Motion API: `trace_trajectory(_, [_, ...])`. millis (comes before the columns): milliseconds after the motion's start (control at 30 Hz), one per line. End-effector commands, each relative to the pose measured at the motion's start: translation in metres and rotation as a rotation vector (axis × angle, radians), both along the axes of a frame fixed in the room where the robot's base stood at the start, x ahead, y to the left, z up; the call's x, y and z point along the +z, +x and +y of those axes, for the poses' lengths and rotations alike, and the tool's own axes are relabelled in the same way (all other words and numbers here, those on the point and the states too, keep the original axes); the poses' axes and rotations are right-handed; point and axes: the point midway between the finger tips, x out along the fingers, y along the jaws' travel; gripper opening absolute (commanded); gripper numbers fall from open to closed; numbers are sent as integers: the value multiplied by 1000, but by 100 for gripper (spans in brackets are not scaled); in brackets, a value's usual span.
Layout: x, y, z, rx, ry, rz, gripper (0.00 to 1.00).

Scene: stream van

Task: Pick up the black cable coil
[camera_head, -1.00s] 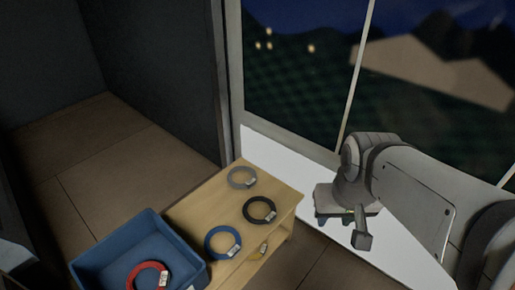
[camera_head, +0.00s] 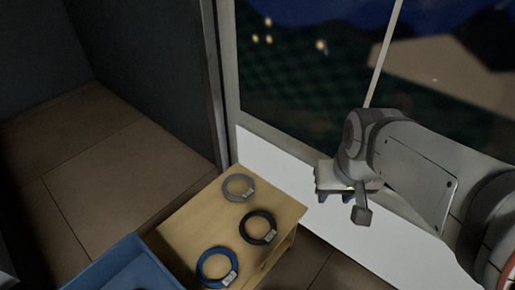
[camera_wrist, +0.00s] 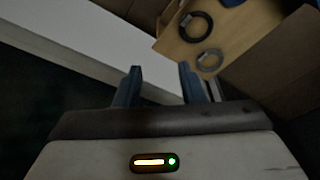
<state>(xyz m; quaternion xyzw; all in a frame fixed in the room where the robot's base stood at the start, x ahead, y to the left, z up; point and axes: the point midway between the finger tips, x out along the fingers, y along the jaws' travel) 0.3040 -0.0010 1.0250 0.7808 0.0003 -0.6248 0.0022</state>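The black cable coil (camera_head: 258,227) lies flat on the wooden shelf unit's top (camera_head: 205,213), between a grey coil and a blue coil, with a pale tag on its lower right. It also shows in the wrist view (camera_wrist: 195,27), near the top, beyond the fingers. My gripper (camera_head: 334,196) hangs in the air to the right of the shelf, apart from the coil. In the wrist view its two blue fingers (camera_wrist: 160,88) are spread with nothing between them.
A grey coil (camera_head: 238,187) lies behind the black one, and a blue coil (camera_head: 216,267) lies in front. A blue bin (camera_head: 112,262) stands at the lower left. A white wall panel under a window (camera_head: 270,165) runs behind the shelf. Floor shows at left.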

Motion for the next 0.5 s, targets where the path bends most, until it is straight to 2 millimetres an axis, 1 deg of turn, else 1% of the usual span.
trace_trajectory(133, [0,0,0,0,0,0,36])
trace_trajectory(200, [-1,0,0,-1,0,0,41])
trace_trajectory(267, [-6,2,1,-7,2,4,46])
trace_trajectory(367, [-27,13,4,-34,11,17,54])
trace_trajectory(400, [-41,20,3,-59,16,25,56])
trace_trajectory(467, [-65,33,8,-99,26,40,56])
trace_trajectory(500, [-85,43,12,-128,34,52,56])
